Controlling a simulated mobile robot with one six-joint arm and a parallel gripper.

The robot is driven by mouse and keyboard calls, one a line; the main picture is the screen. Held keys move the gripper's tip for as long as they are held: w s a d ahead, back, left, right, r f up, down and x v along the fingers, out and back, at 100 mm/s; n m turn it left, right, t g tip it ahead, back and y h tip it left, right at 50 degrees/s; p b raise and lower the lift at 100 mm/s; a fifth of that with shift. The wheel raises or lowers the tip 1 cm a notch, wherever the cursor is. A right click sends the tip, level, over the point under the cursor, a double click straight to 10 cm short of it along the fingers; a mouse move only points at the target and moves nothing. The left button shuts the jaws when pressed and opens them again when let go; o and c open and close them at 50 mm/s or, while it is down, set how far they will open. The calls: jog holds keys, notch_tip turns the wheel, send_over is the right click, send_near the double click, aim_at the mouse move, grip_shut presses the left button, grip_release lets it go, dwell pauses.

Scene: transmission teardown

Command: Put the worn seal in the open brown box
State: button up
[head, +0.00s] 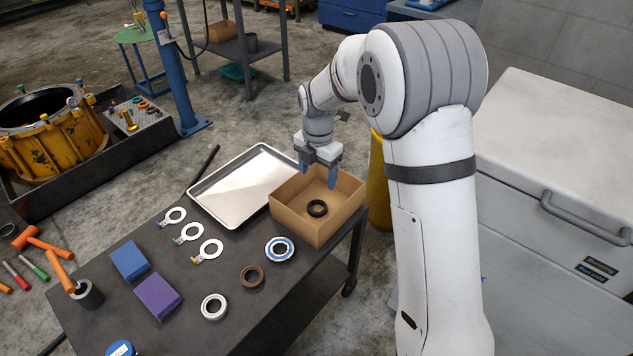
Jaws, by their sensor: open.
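The open brown box (289,225) stands at the right end of the dark table. A brown ring (252,277), also seal-like, lies on the table in front of the box.
An empty silver tray (240,186) is left of the box. A blue-and-white bearing (279,249), a pale ring (214,307), several tagged washers (188,233), a blue block (130,261) and a purple block (158,297) lie on the table (221,270).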

jog(key=s+d+r+m, duration=0.9)
jog(key=s+d+m, duration=0.25)
jog(key=m, duration=0.25)
jog(key=s+d+m, duration=0.2)
jog(key=s+m, duration=0.5)
jog(key=s+d+m+t, duration=0.1)
jog(key=s+d+m, duration=0.2)
jog(key=s+m, duration=0.4)
jog(key=shift+s+d+m, duration=0.15)
jog(key=shift+s+m, duration=0.15)
jog(key=shift+s, duration=0.25)
